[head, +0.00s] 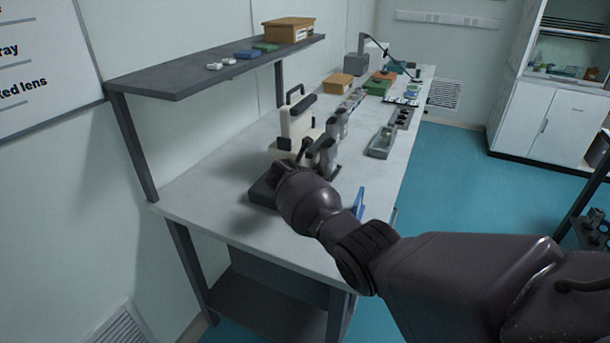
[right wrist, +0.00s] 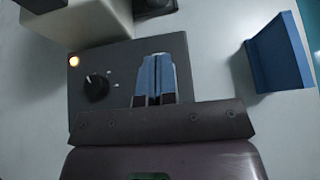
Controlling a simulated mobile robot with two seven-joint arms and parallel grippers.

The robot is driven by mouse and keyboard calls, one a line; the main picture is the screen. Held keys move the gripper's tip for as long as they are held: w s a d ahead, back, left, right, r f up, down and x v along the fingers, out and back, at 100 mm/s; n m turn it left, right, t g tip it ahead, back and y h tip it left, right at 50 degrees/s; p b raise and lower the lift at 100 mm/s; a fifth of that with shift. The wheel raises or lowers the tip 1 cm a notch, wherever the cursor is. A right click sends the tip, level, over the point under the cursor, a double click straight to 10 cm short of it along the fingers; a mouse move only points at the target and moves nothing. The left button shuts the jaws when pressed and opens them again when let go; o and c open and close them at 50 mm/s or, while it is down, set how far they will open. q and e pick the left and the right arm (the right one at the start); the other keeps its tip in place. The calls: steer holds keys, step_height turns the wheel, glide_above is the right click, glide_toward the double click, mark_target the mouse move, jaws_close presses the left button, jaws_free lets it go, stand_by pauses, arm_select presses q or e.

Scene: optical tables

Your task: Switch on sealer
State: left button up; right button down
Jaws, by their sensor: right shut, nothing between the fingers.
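The sealer (head: 297,124) is a cream upright body with a dark handle, on the near part of the bench. Its dark control box (head: 261,193) is in front of it. My left gripper is out of view.
A blue upright piece (right wrist: 280,55) stands right of the gripper. Grey devices (head: 338,128) stand close beside the sealer, and a grey tray (head: 381,142) lies farther right. A dark shelf (head: 200,75) overhangs the bench's left side. The bench's near-left corner is clear.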

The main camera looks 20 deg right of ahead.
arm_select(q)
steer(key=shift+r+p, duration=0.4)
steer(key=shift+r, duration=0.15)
arm_select(e)
steer(key=shift+r, duration=0.35)
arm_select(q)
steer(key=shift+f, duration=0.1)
